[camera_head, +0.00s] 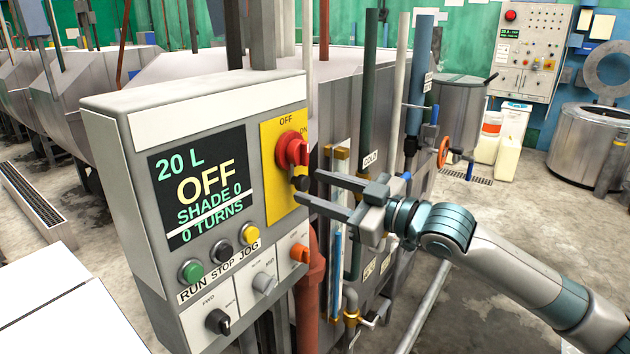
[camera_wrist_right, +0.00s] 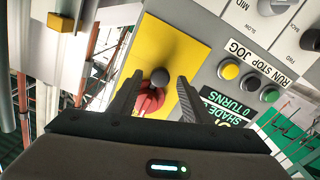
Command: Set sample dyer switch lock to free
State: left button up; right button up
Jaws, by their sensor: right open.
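The dyer's control panel (camera_head: 120,135) shows "20 L OFF" on its screen (camera_head: 200,188). A red rotary switch (camera_head: 292,150) sits on a yellow plate (camera_head: 274,200) at the panel's upper right, near the "OFF" and "ON" marks. A small dark round knob (camera_head: 299,183), which looks like the lock, sits below it. My right gripper (camera_head: 308,187) is open in front of this knob. In the right wrist view the knob (camera_wrist_right: 160,77) appears between the fingertips, with the red switch (camera_wrist_right: 150,99) partly hidden behind them. I cannot tell whether the fingers touch the knob. My left gripper is out of view.
Green (camera_head: 191,271), black (camera_head: 221,252) and yellow (camera_head: 249,234) buttons sit below the screen. Vertical pipes (camera_head: 368,100) and a grey tank stand right behind the panel. Open floor (camera_head: 480,215) lies to the right.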

jog(key=shift+w+a, duration=0.3)
jog(key=shift+a, duration=0.15)
jog(key=shift+c, duration=0.6)
grip_shut()
jog(key=shift+f+b, duration=0.3)
jog(key=shift+f, duration=0.9)
jog(key=shift+o, duration=0.6)
grip_release()
jog(key=shift+d, duration=0.1)
